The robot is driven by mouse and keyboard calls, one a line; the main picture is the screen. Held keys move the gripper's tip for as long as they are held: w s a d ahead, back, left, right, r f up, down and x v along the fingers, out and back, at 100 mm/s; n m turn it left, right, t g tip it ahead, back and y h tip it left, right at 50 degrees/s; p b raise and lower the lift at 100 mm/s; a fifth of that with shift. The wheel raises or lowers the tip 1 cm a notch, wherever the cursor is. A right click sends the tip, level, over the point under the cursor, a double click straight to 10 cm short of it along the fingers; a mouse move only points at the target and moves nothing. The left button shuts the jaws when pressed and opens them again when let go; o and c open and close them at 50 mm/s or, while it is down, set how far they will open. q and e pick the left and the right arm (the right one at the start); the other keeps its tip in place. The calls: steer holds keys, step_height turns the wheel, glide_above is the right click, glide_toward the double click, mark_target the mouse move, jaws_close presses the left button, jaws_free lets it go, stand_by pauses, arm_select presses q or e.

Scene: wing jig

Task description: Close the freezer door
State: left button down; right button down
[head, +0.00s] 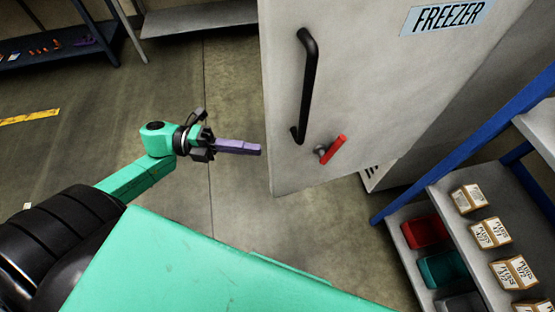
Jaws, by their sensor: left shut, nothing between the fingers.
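The freezer door (375,95) is a pale grey panel filling the upper middle of the head view, with a blue "FREEZER" sign (447,16). It carries a long black handle (309,85) and a red lever (334,150) below it. The door appears ajar, its lower edge standing out in front of a vented part of the freezer body (374,176). My left gripper (259,149) is shut and empty, its purple fingers pointing right at the door's left edge, low down. Whether the tips touch the door I cannot tell. My right gripper is out of view.
A blue-framed shelf (410,230) with boxes (490,232) and a red bin (425,231) stands at the lower right, close to the door. Bare concrete floor (90,135) lies to the left. Dark shelving (55,55) stands at the upper left.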

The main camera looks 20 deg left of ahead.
arm_select(q)
steer(key=w+d+m+g+p, duration=0.1)
steer(key=w+d+p, duration=0.2)
steer(key=d, duration=0.5)
steer(key=shift+w+d+r+p, duration=0.15)
steer(key=shift+w+p, duration=0.25)
steer(key=shift+w, duration=0.25)
